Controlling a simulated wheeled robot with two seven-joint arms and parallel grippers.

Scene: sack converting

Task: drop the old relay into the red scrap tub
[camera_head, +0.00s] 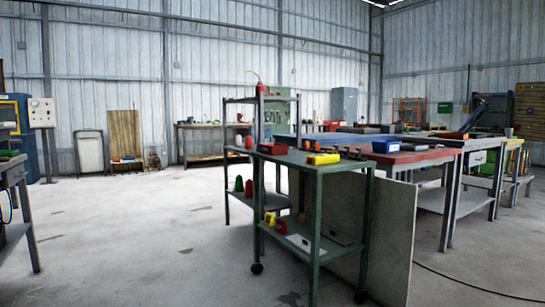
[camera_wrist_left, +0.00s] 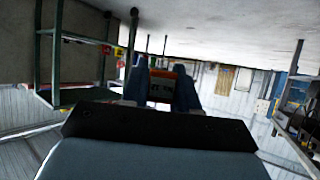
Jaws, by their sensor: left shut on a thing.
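In the left wrist view my left gripper (camera_wrist_left: 162,77) is shut on a small block with an orange edge, a dark body and pale marks, which I take to be the old relay (camera_wrist_left: 162,88). The two blue-grey fingers stand on either side of it. It is held in the air, clear of any surface. The wrist picture is turned over, with the floor at the top. My right gripper is in neither view. I cannot make out a red scrap tub for certain in either view.
A green wheeled trolley (camera_head: 318,168) stands in the middle, with a yellow item (camera_head: 323,158) on top and red and yellow items on its lower shelf. A pale panel (camera_head: 386,235) stands beside it. Red-topped tables (camera_head: 405,157) are behind. The floor (camera_head: 130,240) at left is open.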

